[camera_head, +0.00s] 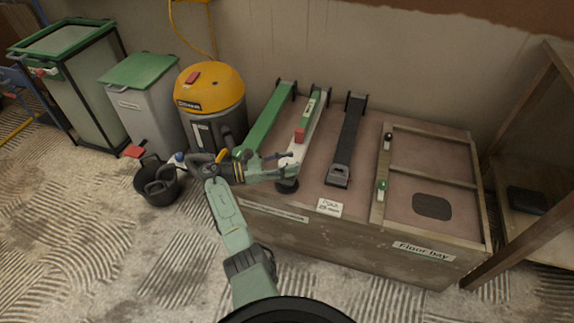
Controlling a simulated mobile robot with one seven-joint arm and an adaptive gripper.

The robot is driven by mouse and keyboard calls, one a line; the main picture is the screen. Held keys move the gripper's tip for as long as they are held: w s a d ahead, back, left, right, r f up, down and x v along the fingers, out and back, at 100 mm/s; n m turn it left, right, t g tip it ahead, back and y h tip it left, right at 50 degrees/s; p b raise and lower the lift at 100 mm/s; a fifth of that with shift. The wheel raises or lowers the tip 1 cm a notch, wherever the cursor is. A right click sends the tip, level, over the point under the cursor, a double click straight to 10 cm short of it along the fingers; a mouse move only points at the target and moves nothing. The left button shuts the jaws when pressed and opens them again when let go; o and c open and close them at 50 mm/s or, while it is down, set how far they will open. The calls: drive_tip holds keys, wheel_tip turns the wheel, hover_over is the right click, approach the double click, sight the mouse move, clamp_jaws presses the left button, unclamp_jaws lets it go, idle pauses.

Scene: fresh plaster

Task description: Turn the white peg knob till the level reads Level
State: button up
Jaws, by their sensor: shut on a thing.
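The white beam (299,148) lies sloping on the wooden box between a green beam and a black beam. A green level (311,103) and a red block (301,134) sit on its upper part. The level's reading is too small to make out. My gripper (288,168) is at the near end of the white beam, shut on the white peg knob, which its fingers mostly hide. A dark round foot (287,186) shows just below the fingers.
The green beam (266,121) is close left of the gripper, and the black beam (347,140) is to the right. A framed panel (408,164) covers the box's right side. A card (329,207) is on the front edge. A yellow-topped vacuum (209,88) and black bucket (158,185) stand left.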

drive_tip(key=shift+d, duration=0.1)
drive_tip(key=o, duration=1.2)
drive_tip(key=v, duration=0.7)
drive_tip(key=shift+a, duration=0.3)
